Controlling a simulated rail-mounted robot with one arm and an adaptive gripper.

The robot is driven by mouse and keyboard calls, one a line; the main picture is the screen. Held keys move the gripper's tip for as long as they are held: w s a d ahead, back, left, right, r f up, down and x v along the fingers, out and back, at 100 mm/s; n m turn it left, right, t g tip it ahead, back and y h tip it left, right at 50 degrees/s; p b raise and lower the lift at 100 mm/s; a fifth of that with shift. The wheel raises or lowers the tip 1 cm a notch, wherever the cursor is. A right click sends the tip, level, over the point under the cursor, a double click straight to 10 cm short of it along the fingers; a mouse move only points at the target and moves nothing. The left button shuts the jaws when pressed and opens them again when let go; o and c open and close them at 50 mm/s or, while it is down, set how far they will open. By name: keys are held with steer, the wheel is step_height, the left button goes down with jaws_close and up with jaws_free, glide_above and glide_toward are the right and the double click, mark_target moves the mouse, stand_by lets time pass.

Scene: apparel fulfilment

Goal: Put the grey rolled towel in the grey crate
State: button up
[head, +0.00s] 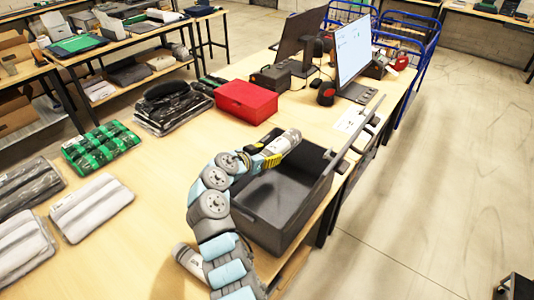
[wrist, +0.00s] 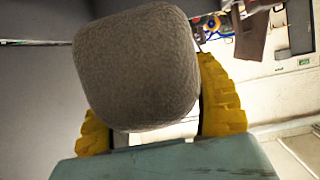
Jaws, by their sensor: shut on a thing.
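The grey rolled towel (wrist: 138,68) is held between the yellow fingers of my gripper (wrist: 160,125) in the wrist view. In the head view the towel (head: 285,142) shows as a pale roll at my gripper (head: 266,153), over the far end of the grey crate (head: 262,226). The crate is open at the top and stands at the table's right edge. The part of its inside that shows looks empty. My arm hides part of its left side. I cannot tell the exact height of the towel above the rim.
A red box (head: 244,101) stands just behind the crate. Packs of green rolls (head: 101,148), dark bagged garments (head: 172,107) and grey packs (head: 92,207) lie on the left. A monitor (head: 352,50) and a label printer (head: 270,78) stand farther back. Table between is clear.

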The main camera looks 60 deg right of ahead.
step_height(320, 180, down, 6)
steer(key=shift+r+b, duration=0.1)
steer(key=shift+b, duration=0.7)
steer(key=o, duration=1.3)
step_height(320, 180, up, 10)
